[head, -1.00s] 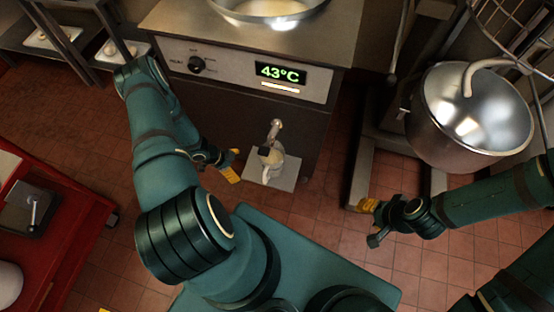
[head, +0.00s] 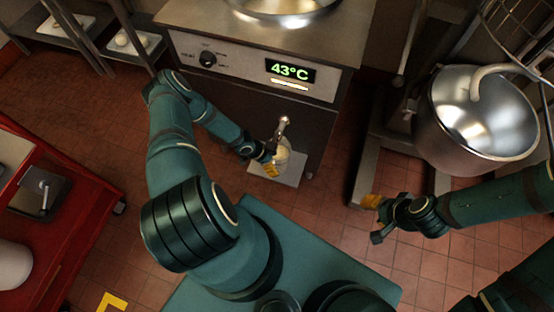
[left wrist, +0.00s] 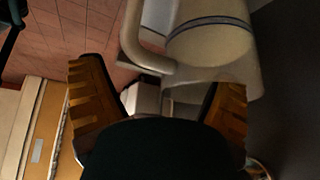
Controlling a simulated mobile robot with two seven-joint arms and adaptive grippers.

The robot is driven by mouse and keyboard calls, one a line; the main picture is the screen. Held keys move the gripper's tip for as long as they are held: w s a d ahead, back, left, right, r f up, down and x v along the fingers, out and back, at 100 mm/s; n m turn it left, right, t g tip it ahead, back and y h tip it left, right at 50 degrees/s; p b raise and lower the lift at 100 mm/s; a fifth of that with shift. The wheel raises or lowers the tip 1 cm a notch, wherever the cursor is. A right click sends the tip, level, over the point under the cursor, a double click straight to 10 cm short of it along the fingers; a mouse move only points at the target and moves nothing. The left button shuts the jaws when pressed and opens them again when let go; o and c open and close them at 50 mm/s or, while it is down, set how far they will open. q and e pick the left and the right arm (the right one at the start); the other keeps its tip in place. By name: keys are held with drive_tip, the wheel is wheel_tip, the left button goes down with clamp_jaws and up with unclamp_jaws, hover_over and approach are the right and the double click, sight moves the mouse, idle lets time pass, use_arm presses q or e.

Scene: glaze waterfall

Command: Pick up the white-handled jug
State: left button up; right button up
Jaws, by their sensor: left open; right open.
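The pale cream jug (head: 284,152) stands upright on a small grey shelf below the machine's spout. My left gripper (head: 271,163) is at the jug's left side and hides part of it. In the left wrist view, the jug's rounded body (left wrist: 212,45) is close, with its pale curved handle (left wrist: 133,42) on the left. The left gripper's orange-padded fingers (left wrist: 158,105) are spread, with the handle just ahead of the gap between them. I cannot tell whether they touch it. My right gripper (head: 373,217) is open and empty, low at the right.
The steel machine (head: 250,62) shows 43°C, with the spout (head: 283,124) directly above the jug. The small shelf (head: 291,175) projects from its front. A large steel pot (head: 480,120) stands at the right. A red cart (head: 85,190) is at the left. Tiled floor lies between.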

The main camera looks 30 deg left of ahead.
use_arm(q)
drive_tip(key=shift+w+d+f, duration=0.15)
drive_tip(key=shift+w+f, duration=0.1)
drive_tip(key=shift+f, duration=0.15)
